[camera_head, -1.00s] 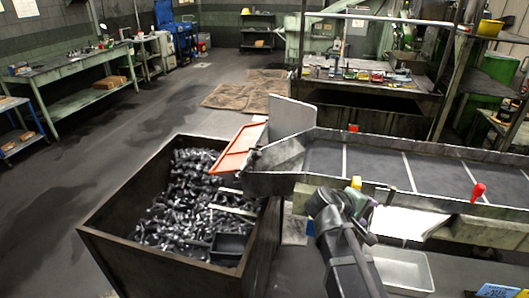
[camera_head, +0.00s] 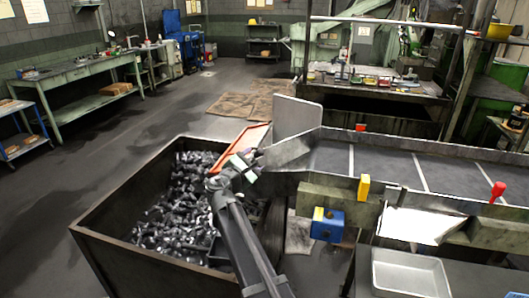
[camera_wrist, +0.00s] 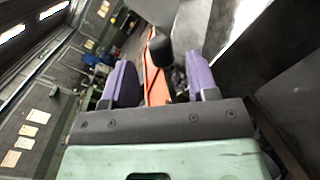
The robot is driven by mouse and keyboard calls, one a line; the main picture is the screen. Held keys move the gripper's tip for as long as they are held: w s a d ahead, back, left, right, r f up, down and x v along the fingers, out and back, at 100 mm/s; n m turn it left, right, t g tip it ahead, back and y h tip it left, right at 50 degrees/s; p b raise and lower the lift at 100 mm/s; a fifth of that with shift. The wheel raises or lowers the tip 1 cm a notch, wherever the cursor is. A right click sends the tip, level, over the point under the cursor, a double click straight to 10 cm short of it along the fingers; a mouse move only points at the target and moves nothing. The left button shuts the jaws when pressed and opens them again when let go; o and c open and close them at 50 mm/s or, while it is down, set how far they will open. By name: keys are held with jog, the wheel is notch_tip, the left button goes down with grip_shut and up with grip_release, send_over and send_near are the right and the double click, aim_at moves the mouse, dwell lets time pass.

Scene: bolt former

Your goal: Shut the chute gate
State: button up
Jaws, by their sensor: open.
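The chute gate is an orange-red panel (camera_head: 243,142) at the left, lower end of the chute (camera_head: 330,158). It sticks out to the left over the rear edge of the bin. In the wrist view the orange panel (camera_wrist: 155,88) runs away between my fingers, with a black knob (camera_wrist: 160,50) in front of it. My gripper (camera_head: 247,162) is at the chute mouth, over the bin and close to the gate. Its purple fingers (camera_wrist: 161,82) are apart with the knob ahead between them. My arm hides part of the gate's near end; contact cannot be told.
A dark steel bin (camera_head: 110,243) full of bolts stands below the chute mouth. A blue box (camera_head: 328,230), a yellow block (camera_head: 363,188) and a red knob (camera_head: 497,191) sit along the chute's near side. A metal tray (camera_head: 410,275) lies at lower right.

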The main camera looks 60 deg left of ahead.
aim_at(262, 150)
jog(key=x, duration=0.6)
jog(key=shift+w+a, duration=0.1)
jog(key=shift+w, duration=0.15)
grip_shut()
